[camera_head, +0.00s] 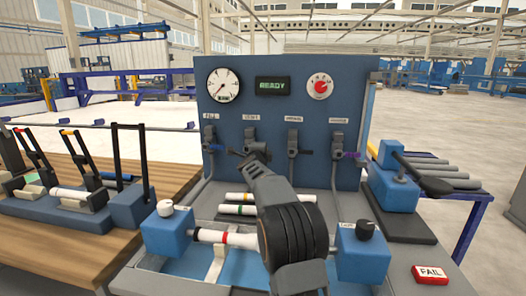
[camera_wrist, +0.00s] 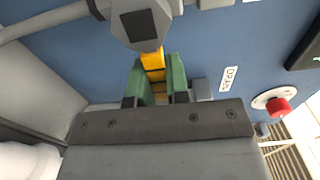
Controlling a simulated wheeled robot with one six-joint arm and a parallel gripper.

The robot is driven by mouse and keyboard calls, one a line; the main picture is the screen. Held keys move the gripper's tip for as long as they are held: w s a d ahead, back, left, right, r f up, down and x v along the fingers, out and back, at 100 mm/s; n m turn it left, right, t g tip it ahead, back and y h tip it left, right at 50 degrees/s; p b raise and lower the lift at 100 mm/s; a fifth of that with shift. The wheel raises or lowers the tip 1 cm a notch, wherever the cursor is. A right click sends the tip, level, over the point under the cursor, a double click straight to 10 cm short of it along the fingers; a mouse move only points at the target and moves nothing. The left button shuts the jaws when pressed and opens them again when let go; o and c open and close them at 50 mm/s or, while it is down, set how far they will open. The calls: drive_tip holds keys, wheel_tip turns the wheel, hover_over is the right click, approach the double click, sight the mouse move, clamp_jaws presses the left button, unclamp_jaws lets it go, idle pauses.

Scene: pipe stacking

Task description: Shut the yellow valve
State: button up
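In the head view my gripper (camera_head: 252,160) is at the second valve (camera_head: 250,136) from the left on the blue panel. There my wrist hides the yellow handle. How far the valve is turned cannot be told.
Other valves stand beside it: one at left (camera_head: 210,138), one at right (camera_head: 293,138), and one with a purple handle (camera_head: 350,155). A READY display (camera_head: 272,86) and two gauges sit above. Pipes lie below, between two blue clamp blocks (camera_head: 165,235). A red FAIL box (camera_head: 430,274) lies at right.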

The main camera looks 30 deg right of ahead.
drive_tip(key=o, duration=0.5)
drive_tip(key=shift+c, duration=0.2)
drive_tip(key=shift+s, duration=0.1)
drive_tip(key=v, duration=1.4)
drive_tip(key=shift+b, duration=0.45)
